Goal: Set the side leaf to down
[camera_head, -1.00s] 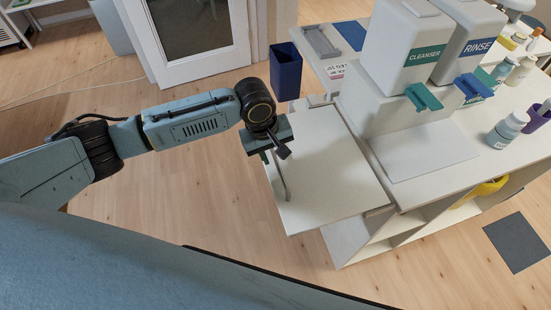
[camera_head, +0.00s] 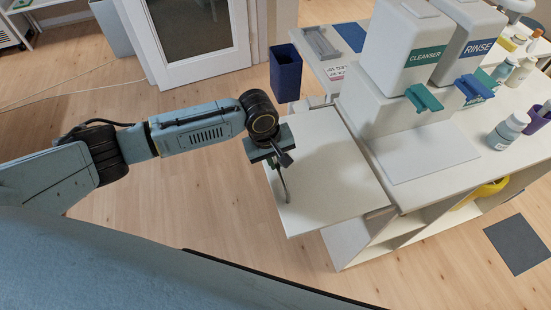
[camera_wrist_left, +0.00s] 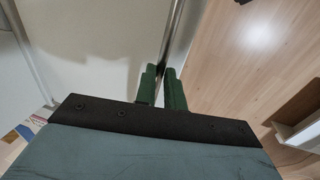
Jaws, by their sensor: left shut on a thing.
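The side leaf (camera_head: 335,180) is a pale flat panel on the near left side of the white cabinet. It stands out from the cabinet and looks about level. A thin metal bar handle (camera_head: 286,190) runs along its outer edge. My left gripper (camera_head: 277,166) is at the far part of that handle. In the left wrist view its green fingers (camera_wrist_left: 162,88) are close together around the handle (camera_wrist_left: 173,45), with the leaf's face (camera_wrist_left: 100,40) on the left. The contact itself is partly hidden in the head view. My right gripper is not in view.
The cabinet top holds a cleanser dispenser (camera_head: 405,50), a rinse dispenser (camera_head: 468,40) and several bottles. A dark blue bin (camera_head: 285,75) stands beyond the leaf. The wooden floor (camera_head: 220,215) left of and below the leaf is clear.

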